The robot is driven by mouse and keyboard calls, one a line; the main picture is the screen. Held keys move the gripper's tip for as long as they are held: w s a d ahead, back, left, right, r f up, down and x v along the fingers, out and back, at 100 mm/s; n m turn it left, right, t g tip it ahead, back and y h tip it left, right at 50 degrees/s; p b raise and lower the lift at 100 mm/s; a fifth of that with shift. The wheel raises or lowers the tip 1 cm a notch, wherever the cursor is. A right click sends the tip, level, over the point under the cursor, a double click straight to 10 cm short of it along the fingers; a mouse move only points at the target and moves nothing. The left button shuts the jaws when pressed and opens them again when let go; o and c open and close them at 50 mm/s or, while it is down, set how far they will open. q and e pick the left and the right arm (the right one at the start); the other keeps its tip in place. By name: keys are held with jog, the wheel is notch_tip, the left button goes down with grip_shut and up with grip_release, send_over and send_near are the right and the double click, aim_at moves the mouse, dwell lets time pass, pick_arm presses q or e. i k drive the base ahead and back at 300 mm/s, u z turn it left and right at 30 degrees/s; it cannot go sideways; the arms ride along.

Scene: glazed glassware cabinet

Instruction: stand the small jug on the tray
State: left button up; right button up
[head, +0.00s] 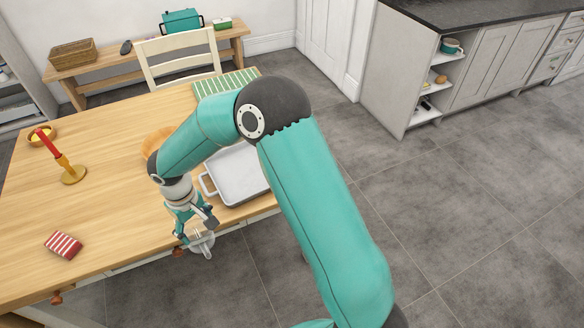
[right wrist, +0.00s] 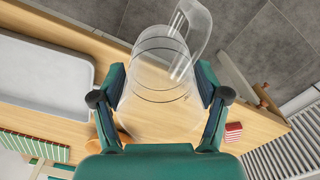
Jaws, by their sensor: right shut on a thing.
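The small jug (head: 203,244) is clear glass and hangs in my right gripper (head: 193,216), near the table's front edge and in front of the tray. In the right wrist view the jug (right wrist: 158,85) sits between the two fingers of my right gripper (right wrist: 160,100), which is shut on it. Its handle (right wrist: 200,35) points toward the top of that view. The tray (head: 238,180) is white with raised rims and lies on the table, partly hidden by my right arm. It also shows at the left of the right wrist view (right wrist: 45,75), apart from the jug. My left gripper is not in view.
The wooden table (head: 110,200) bears a red candle in a yellow holder (head: 72,172), a red striped cloth (head: 63,244), a wooden bowl (head: 157,143) and a green striped mat (head: 226,83). A chair (head: 178,52) stands behind it. Grey floor lies to the right.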

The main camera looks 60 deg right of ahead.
aim_at(235, 177)
jog(key=z, duration=0.55)
jog(key=i, duration=1.05)
jog(key=u, duration=0.1)
jog(key=k, duration=0.95)
jog(key=z, duration=0.15)
jog(key=i, duration=0.95)
jog(key=u, duration=0.05)
